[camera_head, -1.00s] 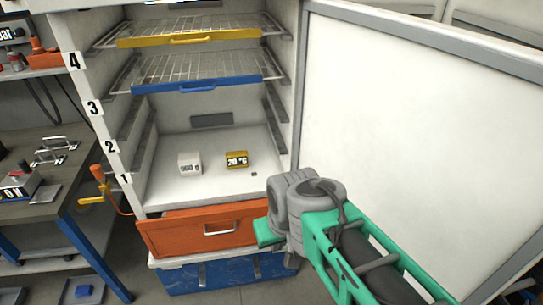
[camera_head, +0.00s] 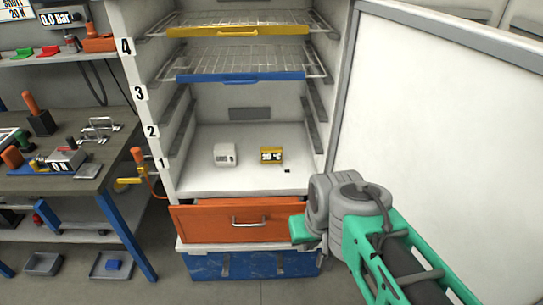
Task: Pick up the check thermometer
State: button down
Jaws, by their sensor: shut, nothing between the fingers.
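A small yellow box with a dark display reading about 20 °C (camera_head: 271,156), which looks like the check thermometer, stands on the white floor of the open cabinet (camera_head: 215,184). A small white device (camera_head: 225,154) stands to its left, apart from it. My gripper (camera_head: 302,229) is at the lower right, in front of the orange drawer and below the level of the cabinet floor. It is shut and empty, apart from the thermometer. My grey wrist hides part of the cabinet's lower right corner.
Above are a blue-fronted wire shelf (camera_head: 225,77) and a yellow-fronted one (camera_head: 225,31). The orange drawer (camera_head: 215,223) is below, over a blue box (camera_head: 215,265). The open white door (camera_head: 430,110) stands at right. A workbench (camera_head: 95,130) with tools is at left.

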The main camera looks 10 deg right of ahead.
aim_at(269, 154)
jog(key=k, duration=0.65)
jog(key=u, duration=0.65)
jog(key=i, duration=0.55)
jog(key=u, duration=0.75)
jog(key=i, duration=0.75)
jog(key=z, duration=0.85)
jog(key=i, duration=0.95)
jog(key=z, duration=0.2)
